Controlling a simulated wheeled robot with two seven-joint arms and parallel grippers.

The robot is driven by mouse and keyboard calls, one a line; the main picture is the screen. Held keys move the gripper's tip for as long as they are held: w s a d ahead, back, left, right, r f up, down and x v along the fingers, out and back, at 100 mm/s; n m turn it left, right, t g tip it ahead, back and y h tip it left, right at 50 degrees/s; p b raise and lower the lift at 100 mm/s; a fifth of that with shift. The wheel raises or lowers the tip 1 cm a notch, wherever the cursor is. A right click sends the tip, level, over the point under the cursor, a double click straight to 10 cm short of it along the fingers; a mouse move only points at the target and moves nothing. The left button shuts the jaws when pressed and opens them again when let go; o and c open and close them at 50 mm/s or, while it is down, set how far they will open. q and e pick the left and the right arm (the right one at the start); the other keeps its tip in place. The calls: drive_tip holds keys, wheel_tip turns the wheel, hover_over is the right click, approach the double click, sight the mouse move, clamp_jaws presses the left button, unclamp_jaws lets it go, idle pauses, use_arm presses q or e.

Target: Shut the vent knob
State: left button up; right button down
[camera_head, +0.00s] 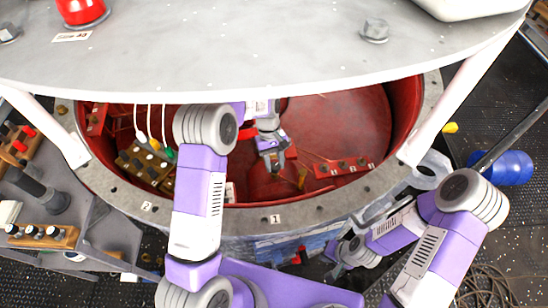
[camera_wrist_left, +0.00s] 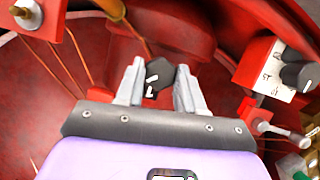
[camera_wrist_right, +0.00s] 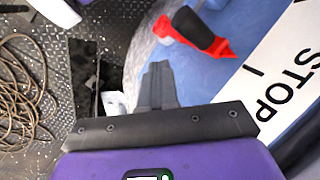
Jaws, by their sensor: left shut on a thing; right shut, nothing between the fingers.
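In the left wrist view a black knob (camera_wrist_left: 159,74) with a white mark sits between the fingertips of my left gripper (camera_wrist_left: 156,88), which is shut on it. Its mount is mostly hidden behind the fingers. In the head view my left gripper (camera_head: 275,160) reaches down inside the red round opening, and the knob cannot be made out there. I cannot read any label on this knob. My right gripper (camera_wrist_right: 158,85) is shut and empty, outside the opening, near a curved blue and white surface.
A second black knob (camera_wrist_left: 298,73) on a labelled red block stands to the right in the left wrist view. Thin wires cross the red interior. A red lever with a black grip (camera_wrist_right: 200,30) and a STOP label (camera_wrist_right: 285,75) are near my right gripper. Coiled cable (camera_wrist_right: 20,95) lies on the deck.

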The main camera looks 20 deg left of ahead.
use_arm(q)
drive_tip(key=m+y+p, duration=0.1)
drive_tip(key=m, duration=0.2)
drive_tip(key=shift+d+m+g+p, duration=0.1)
drive_tip(key=shift+m+g+p, duration=0.2)
drive_tip(key=shift+m, duration=0.1)
drive_tip(key=m+y+p, duration=0.1)
drive_tip(key=m+y, duration=0.1)
drive_tip(key=m, duration=0.2)
drive_tip(key=shift+w+d, duration=0.1)
drive_tip(key=o, duration=1)
drive_tip(key=p+v, duration=0.1)
drive_tip(key=v, duration=0.6)
drive_tip(key=shift+w+d+r, duration=0.1)
drive_tip(key=shift+r, duration=0.15)
